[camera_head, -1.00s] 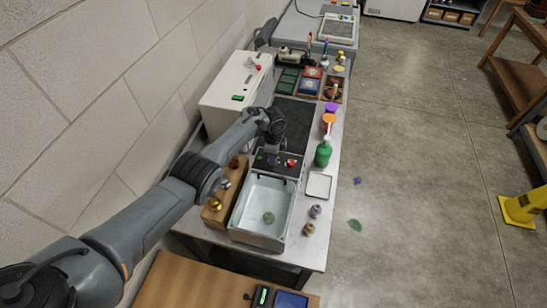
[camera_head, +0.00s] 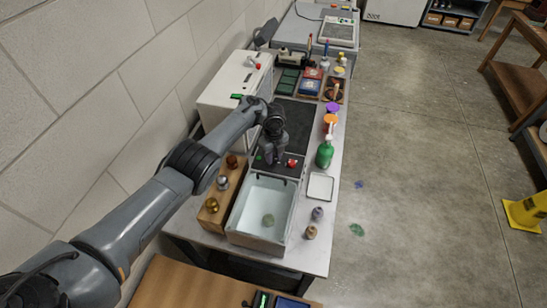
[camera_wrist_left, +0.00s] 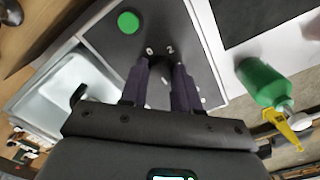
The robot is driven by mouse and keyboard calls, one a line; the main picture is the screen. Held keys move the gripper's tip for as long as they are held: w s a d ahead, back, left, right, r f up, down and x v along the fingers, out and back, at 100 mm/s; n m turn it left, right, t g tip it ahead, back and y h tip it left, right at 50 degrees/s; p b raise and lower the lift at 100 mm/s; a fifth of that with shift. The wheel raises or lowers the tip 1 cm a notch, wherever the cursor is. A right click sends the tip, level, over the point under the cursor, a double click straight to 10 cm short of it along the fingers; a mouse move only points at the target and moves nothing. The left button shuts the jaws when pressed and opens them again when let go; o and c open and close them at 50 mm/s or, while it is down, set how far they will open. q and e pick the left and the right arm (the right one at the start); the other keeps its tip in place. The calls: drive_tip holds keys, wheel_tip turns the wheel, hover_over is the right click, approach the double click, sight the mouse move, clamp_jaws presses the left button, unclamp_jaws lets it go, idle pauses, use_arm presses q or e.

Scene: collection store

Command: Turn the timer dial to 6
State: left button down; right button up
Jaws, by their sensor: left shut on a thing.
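The dark control panel (camera_head: 283,169) lies at the head of the sink, with a red button (camera_head: 292,162) at its right and a green one that shows in the wrist view (camera_wrist_left: 128,22). My left gripper (camera_head: 269,158) points down onto the panel; its two fingers (camera_wrist_left: 161,75) are closed around the dark timer dial (camera_wrist_left: 159,88). The fingers hide most of the dial. White numerals 0 and 2 show on the panel just beyond the fingertips, and other marks lie to the right, partly covered. The dial's pointer cannot be made out. My right gripper is out of view.
A white sink basin (camera_head: 248,210) adjoins the panel. A green spray bottle (camera_head: 324,155) stands to its right, beside a small white tray (camera_head: 320,186). A wooden block with knobs (camera_head: 211,214) is left of the sink. A white box (camera_head: 232,88) stands behind.

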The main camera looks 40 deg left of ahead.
sight(274, 158)
use_arm(q)
drive_tip(key=shift+r+m, duration=0.1)
drive_tip(key=shift+m, duration=0.2)
drive_tip(key=c, duration=0.8)
unclamp_jaws()
drive_tip(key=shift+r+p, duration=0.65)
drive_tip(key=shift+r, duration=4.7)
drive_tip(key=shift+d, duration=0.1)
